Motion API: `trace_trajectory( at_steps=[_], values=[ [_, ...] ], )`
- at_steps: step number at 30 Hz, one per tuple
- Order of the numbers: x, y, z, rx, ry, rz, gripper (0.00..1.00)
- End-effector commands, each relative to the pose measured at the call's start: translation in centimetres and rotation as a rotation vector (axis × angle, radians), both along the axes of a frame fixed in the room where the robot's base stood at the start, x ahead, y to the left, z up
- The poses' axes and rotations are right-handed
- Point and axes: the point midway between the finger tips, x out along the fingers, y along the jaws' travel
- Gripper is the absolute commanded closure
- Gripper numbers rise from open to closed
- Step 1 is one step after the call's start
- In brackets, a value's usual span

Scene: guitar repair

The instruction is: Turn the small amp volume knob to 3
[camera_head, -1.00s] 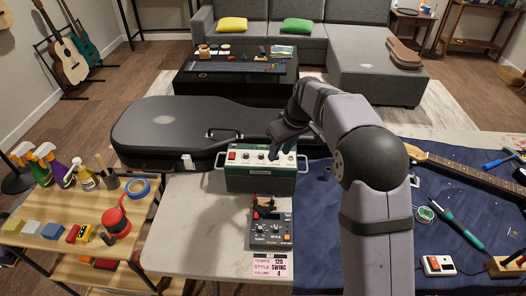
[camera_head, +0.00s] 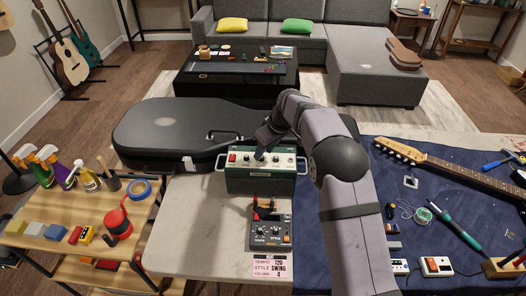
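My gripper (camera_head: 260,156) points down at the middle of this panel, at or just above a knob. It covers part of the knob row. The knob labels and settings are too small to read. Whether the fingers are open or shut on a knob does not show.
A black guitar case (camera_head: 165,128) lies behind the amp. A pedal unit (camera_head: 270,232) stands in front, with a pink card (camera_head: 269,268) reading tempo 120, style swing, volume 4. A guitar neck (camera_head: 455,170) and tools lie on the blue cloth (camera_head: 440,200) at right.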

Motion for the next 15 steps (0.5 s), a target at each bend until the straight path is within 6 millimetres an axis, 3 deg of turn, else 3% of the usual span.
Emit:
trace_trajectory(
  at_steps=[6,15],
  values=[
    [0.5,0.5,-1.7,0.0,0.0,0.0,0.67],
    [0.7,0.7,-2.2,0.0,-0.001,0.001,0.67]
  ],
)
